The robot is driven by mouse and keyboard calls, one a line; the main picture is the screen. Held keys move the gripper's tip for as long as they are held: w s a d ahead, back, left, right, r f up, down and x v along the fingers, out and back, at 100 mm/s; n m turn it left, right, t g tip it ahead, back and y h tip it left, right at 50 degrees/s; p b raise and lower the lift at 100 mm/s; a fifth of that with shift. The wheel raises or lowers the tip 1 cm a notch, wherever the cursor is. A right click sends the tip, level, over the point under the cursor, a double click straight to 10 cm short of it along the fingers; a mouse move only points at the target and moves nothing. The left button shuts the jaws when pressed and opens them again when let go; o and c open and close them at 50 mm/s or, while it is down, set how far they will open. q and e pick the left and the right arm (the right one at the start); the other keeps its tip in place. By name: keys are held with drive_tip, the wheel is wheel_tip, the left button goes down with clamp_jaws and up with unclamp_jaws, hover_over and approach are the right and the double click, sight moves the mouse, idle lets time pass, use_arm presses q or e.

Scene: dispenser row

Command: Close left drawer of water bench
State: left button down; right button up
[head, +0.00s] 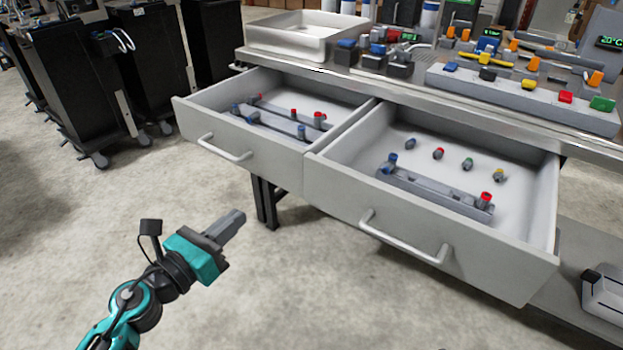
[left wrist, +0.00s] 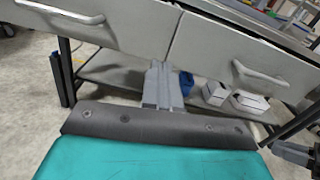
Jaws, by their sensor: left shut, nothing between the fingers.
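The left drawer (head: 235,150) of the bench is pulled out, with a bar handle (head: 223,147) on its front. It holds grey racks with blue and red-capped parts. The right drawer (head: 420,230) is also pulled out. My left gripper (head: 236,222) is shut and empty, below and in front of the left drawer, apart from its handle. In the left wrist view the shut fingers (left wrist: 160,85) point toward the bench, with the left drawer's handle (left wrist: 65,12) at upper left. Part of what looks like my right gripper (left wrist: 292,153) shows at the lower right edge, its jaws unclear.
The bench top (head: 410,75) carries a white tray (head: 300,37) and several coloured fittings. Black wheeled cabinets (head: 80,90) stand at the left. A lower shelf (head: 565,285) holds a white box (head: 605,297). The floor in front of the left drawer is clear.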

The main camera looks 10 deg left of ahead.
use_arm(q)
drive_tip(key=w+m, duration=0.1)
drive_tip(key=m, duration=0.1)
drive_tip(key=p, duration=0.1)
approach(295, 172)
drive_tip(key=x, duration=0.6)
drive_tip(key=shift+w+a, duration=0.1)
drive_tip(key=shift+w, duration=0.35)
drive_tip(key=shift+d, duration=0.2)
drive_tip(key=shift+b+x, duration=0.45)
drive_tip(key=shift+x, duration=1.85)
drive_tip(key=shift+s, duration=0.1)
